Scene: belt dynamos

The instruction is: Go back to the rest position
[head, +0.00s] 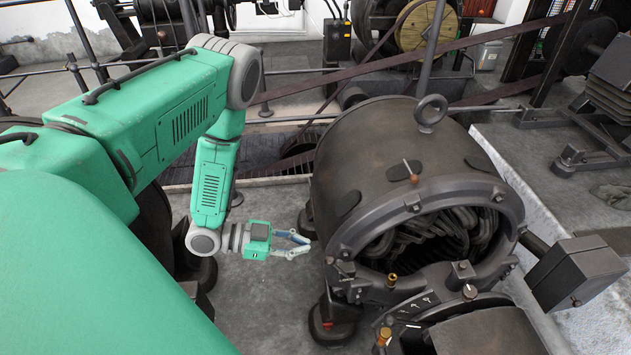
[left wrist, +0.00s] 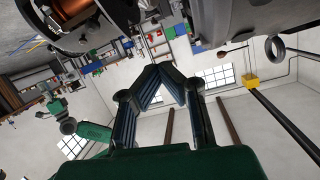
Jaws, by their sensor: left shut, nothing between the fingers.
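My left arm comes in from the left of the head view. My left gripper (head: 303,244) hangs low over the grey floor, just left of the big dark dynamo (head: 375,170). Its fingers point right towards the dynamo's side, and I cannot tell the exact gap. In the left wrist view the fingertips (left wrist: 159,72) meet and hold nothing. My right gripper is not in view.
The dynamo has an eye ring (head: 432,113) on top and an open front with coils. A grey block (head: 575,272) juts out at its right. Belts (head: 400,68) cross behind. Grey floor (head: 262,300) lies open below my left gripper.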

